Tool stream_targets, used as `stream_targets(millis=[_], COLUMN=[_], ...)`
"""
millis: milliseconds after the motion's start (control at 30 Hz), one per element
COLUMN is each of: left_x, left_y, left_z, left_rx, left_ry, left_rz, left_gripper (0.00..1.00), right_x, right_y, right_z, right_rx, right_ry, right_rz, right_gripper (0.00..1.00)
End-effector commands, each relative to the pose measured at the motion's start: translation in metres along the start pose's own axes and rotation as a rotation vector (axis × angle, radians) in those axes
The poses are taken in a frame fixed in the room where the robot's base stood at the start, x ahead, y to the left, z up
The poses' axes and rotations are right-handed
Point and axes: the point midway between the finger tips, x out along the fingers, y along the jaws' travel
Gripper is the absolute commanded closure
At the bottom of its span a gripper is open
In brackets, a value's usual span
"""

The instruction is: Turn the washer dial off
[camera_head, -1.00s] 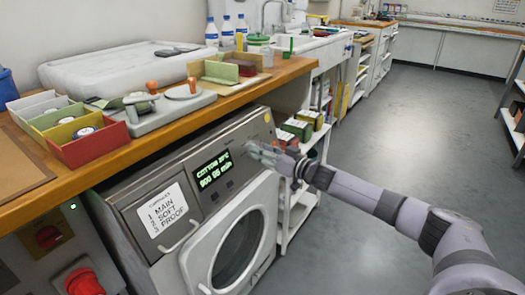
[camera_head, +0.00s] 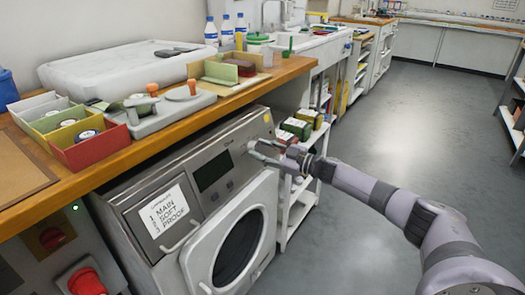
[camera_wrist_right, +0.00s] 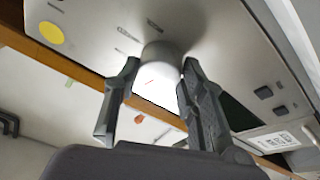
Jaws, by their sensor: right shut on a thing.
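The washer (camera_head: 185,145) stands under the wooden counter. Its display (camera_head: 213,171) is dark, with no text lit. The dial (camera_wrist_right: 160,52) is a round metallic knob on the washer's front panel, seen in the right wrist view with a small red mark on its face. My right gripper (camera_head: 254,149) reaches the upper right of the panel and is shut on the dial, one finger on each side; the fingers also show in the wrist view. In the head view the gripper mostly hides the dial. My left gripper is in neither view.
The washer's round door (camera_head: 270,215) is below the panel. The counter (camera_head: 150,163) overhangs the washer. Floor (camera_head: 350,235) to the right is clear.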

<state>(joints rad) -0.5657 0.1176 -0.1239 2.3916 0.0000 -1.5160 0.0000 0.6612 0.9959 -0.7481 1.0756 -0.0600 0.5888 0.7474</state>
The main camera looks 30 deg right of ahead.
Motion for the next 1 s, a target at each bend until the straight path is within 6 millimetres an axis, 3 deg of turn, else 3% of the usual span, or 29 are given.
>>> stream_targets(millis=[300, 833, 867, 1000], left_x=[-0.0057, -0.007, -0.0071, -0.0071], left_y=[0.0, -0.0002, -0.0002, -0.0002], left_z=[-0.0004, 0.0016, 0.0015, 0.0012], left_rx=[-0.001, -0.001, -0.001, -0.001], left_ry=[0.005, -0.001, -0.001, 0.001], left_rz=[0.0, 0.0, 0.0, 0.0], left_gripper=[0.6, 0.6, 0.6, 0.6], right_x=[0.0002, 0.0002, 0.0002, 0.0002], right_y=[0.0007, 0.0006, 0.0006, 0.0006], right_z=[0.0004, 0.0001, 0.0001, 0.0001], right_rx=[-0.122, -0.147, -0.146, -0.146], right_ry=[0.007, 0.01, 0.01, 0.01], right_rz=[-0.041, -0.05, -0.05, -0.049], right_gripper=[0.9, 0.9, 0.62, 0.53])
